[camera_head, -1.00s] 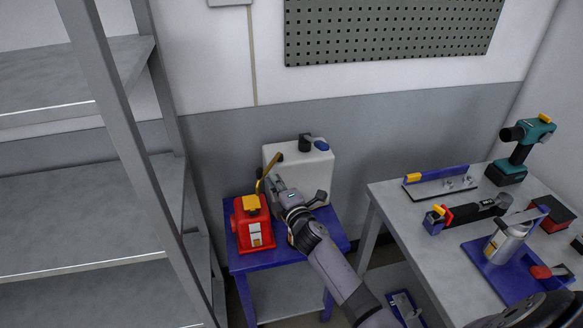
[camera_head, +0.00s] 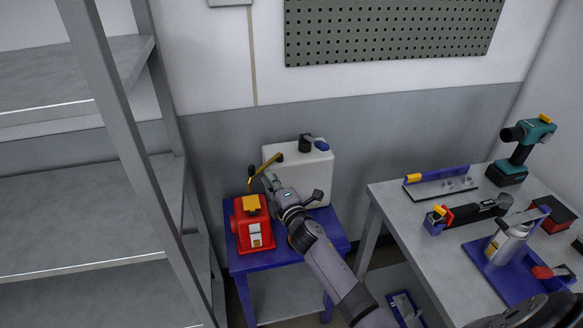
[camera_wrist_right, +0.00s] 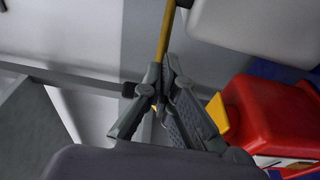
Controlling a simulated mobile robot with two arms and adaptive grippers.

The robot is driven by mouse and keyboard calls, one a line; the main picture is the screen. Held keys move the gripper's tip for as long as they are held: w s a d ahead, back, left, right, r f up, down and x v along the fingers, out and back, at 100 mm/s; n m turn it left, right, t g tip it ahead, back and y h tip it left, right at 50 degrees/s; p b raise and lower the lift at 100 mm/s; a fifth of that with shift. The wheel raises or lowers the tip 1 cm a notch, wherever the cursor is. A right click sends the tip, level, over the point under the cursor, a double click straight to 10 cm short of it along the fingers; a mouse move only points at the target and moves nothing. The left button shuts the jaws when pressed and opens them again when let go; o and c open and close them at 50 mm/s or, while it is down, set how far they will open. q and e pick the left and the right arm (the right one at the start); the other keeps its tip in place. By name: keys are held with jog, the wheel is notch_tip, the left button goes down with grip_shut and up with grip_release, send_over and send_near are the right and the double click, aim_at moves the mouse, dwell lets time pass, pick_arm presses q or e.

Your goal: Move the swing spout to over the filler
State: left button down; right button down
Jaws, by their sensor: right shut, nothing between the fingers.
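The swing spout (camera_head: 266,165), a thin brass-yellow tube with a dark end, reaches left from the top of the white tank (camera_head: 318,172). Its dark end appears above and behind the yellow filler (camera_head: 251,203) on the red can (camera_head: 254,232) in the head view; exact alignment is unclear. My right gripper (camera_head: 268,178) is shut with nothing between its fingers, close beside the spout. In the right wrist view the spout (camera_wrist_right: 165,35) runs down to the shut fingertips (camera_wrist_right: 163,65), seemingly touching or just behind them. My left gripper is not in view.
The can and tank stand on a small blue table (camera_head: 285,250). A grey shelf rack (camera_head: 130,150) is close on the left. A workbench (camera_head: 410,205) on the right holds a drill (camera_head: 518,150) and other tools. The wall is behind the tank.

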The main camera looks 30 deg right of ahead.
jog(key=shift+d, duration=0.3)
jog(key=s+p, duration=0.1)
jog(key=s, duration=0.6)
jog(key=shift+p, duration=0.35)
dwell(0.4)
